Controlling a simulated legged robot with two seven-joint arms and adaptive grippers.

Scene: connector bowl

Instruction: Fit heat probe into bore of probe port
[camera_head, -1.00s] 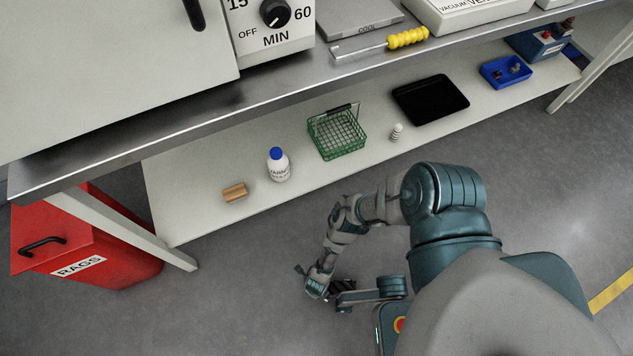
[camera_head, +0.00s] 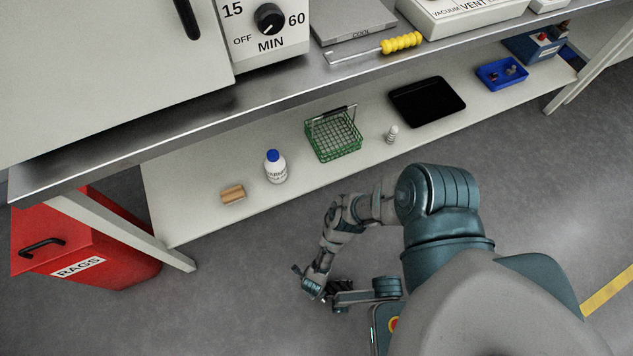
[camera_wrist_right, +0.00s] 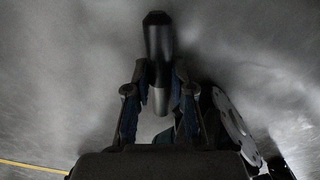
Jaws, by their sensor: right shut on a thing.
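In the right wrist view my right gripper (camera_wrist_right: 160,92) is shut on a dark grey cylinder with a black top (camera_wrist_right: 158,42), which looks like the heat probe. Its upper part stands beyond the fingers and its lighter lower end shows between them. In the head view one arm comes in from the lower right, with its hand (camera_head: 318,287) low over the floor in front of the bench. The held thing is too small to make out there. No left gripper shows. I cannot pick out the probe port or its bore in either view.
The lower shelf holds a wooden block (camera_head: 232,194), a blue-capped bottle (camera_head: 275,167), a green wire basket (camera_head: 333,135), a small white ribbed thing (camera_head: 392,134), a black tray (camera_head: 427,102) and a blue bin (camera_head: 502,74). A red rags bin (camera_head: 95,265) stands left. Floor is clear.

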